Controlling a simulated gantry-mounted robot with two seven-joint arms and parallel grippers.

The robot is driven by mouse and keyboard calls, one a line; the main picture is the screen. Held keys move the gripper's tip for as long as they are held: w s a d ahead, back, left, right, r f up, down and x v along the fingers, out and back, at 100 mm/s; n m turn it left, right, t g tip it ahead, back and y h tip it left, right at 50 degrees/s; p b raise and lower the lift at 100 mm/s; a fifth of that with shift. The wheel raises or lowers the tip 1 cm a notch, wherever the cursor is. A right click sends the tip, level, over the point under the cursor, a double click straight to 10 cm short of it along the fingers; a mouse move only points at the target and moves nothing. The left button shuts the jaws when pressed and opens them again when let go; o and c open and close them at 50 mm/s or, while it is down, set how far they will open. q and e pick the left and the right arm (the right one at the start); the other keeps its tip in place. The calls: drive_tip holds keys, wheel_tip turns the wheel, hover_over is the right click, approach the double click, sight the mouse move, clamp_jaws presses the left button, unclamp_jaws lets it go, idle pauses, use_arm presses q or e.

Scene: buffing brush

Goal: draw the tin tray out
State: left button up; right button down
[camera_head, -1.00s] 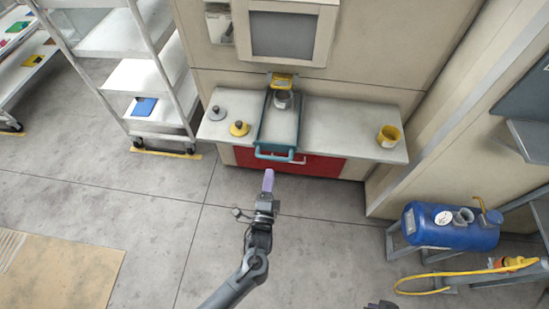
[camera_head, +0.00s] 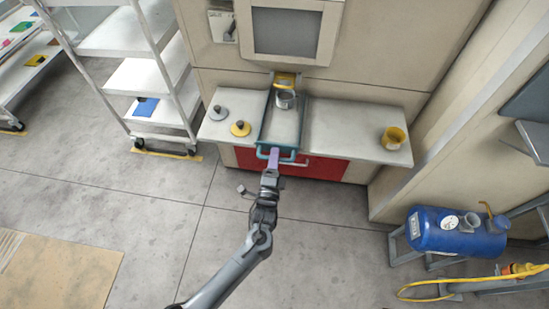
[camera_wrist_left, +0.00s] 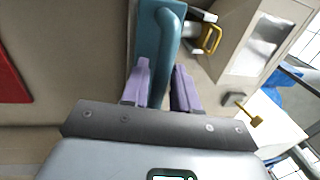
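The tin tray (camera_head: 267,122), teal-rimmed with a pale floor, lies on the pale counter and runs front to back. Its teal handle (camera_head: 262,154) is at the front edge, above the red panel. A grey metal cup (camera_head: 285,100) stands near the tray's back end. My left gripper (camera_head: 274,154) is at the handle with its purple fingers pointing at it. In the left wrist view the fingers (camera_wrist_left: 162,84) are apart, with the teal handle (camera_wrist_left: 166,35) at and between their tips; firm contact cannot be told. My right gripper is not in view.
Two knobbed discs, one grey (camera_head: 218,112) and one yellow (camera_head: 240,128), sit left of the tray. A yellow cup (camera_head: 394,138) stands at the counter's right end. A white shelf rack is at left, a blue tank (camera_head: 455,232) at right.

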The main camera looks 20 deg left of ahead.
use_arm(q)
clamp_jaws()
